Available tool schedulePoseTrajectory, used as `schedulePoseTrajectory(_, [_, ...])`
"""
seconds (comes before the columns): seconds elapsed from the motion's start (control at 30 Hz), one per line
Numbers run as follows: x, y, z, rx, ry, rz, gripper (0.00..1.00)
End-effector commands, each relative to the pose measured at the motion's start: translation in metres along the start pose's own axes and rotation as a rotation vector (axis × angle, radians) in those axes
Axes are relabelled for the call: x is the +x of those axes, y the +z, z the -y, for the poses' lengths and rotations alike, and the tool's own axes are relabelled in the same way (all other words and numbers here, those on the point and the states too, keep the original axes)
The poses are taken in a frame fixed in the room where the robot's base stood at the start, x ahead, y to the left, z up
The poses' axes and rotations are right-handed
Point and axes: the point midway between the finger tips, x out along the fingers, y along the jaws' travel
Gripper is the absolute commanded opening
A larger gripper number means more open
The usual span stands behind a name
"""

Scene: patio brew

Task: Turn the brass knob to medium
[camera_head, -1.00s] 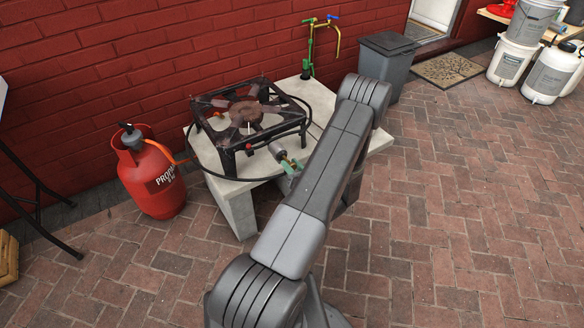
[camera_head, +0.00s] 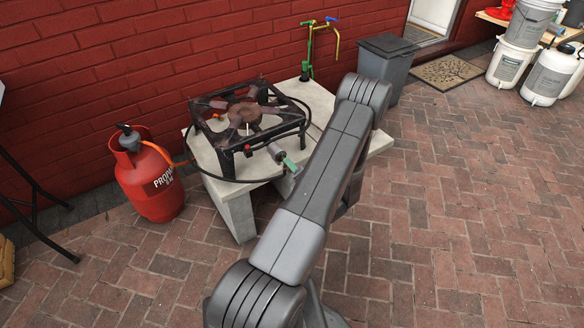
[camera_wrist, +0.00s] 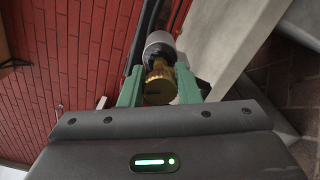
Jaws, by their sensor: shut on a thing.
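The brass knob (camera_wrist: 160,86) shows in the wrist view, on the end of a silver fitting (camera_wrist: 158,45). My gripper (camera_wrist: 159,92) has its two green fingers on either side of the knob and is shut on it. In the head view, my gripper (camera_head: 291,166) shows as a small green patch at the front of the burner (camera_head: 248,114), and the knob is hidden there by the fingers. The black-framed burner stands on a pale stone slab (camera_head: 330,100). The knob's setting cannot be read in either view.
A red propane cylinder (camera_head: 150,180) stands left of the slab, with a hose to the burner. A green pipe with taps (camera_head: 309,50) rises behind the slab. A grey bin (camera_head: 386,68) stands to the right. The brick paving at right is open.

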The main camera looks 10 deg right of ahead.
Motion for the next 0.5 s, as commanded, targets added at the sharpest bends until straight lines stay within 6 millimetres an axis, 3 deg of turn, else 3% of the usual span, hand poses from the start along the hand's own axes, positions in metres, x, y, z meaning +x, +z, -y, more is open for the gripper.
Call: schedulePoseTrajectory(0.5, [-0.0002,0.0,0.001,0.1,-0.001,0.0,0.07])
